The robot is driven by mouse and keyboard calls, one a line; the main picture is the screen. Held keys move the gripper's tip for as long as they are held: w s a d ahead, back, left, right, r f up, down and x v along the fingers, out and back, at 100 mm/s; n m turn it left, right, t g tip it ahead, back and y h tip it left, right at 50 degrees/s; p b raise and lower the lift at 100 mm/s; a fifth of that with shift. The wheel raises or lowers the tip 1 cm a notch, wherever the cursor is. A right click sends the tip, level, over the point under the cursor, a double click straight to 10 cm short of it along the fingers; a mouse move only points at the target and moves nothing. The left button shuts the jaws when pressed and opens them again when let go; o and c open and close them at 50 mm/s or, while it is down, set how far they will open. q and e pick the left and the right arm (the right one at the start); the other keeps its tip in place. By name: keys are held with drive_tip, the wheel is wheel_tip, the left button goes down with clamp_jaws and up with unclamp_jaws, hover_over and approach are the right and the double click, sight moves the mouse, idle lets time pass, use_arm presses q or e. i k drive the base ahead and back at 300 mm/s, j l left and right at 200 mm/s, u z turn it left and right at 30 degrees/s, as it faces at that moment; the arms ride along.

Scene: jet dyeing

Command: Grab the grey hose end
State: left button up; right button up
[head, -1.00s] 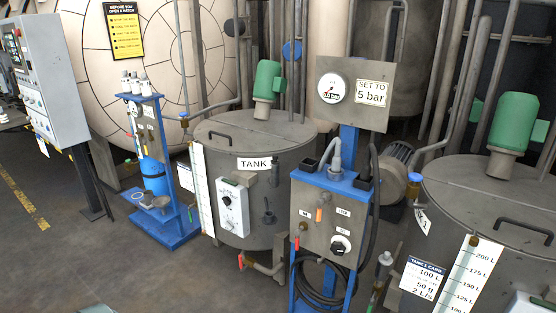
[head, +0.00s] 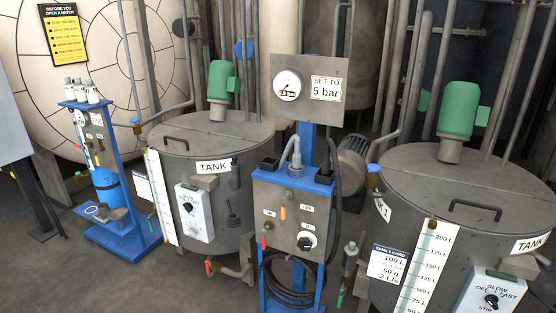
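A grey curved hose piece (head: 296,156) stands upright on the blue top of the pump stand (head: 262,186), between two black sockets. It looks like the grey hose end, but I cannot tell for sure where its other end runs. A black hose (head: 335,165) hangs down the stand's right side, and black hose is coiled low on the front. Neither of my grippers shows in the head view.
A pressure gauge panel (head: 332,82) marked "SET TO 5 bar" rises behind the stand. A grey tank (head: 215,150) stands left of it and a larger tank (head: 440,185) right. A blue bottle stand (head: 130,165) is further left. Open floor (head: 110,275) lies front left.

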sight(297, 155)
drive_tip(key=i+l, duration=1.6)
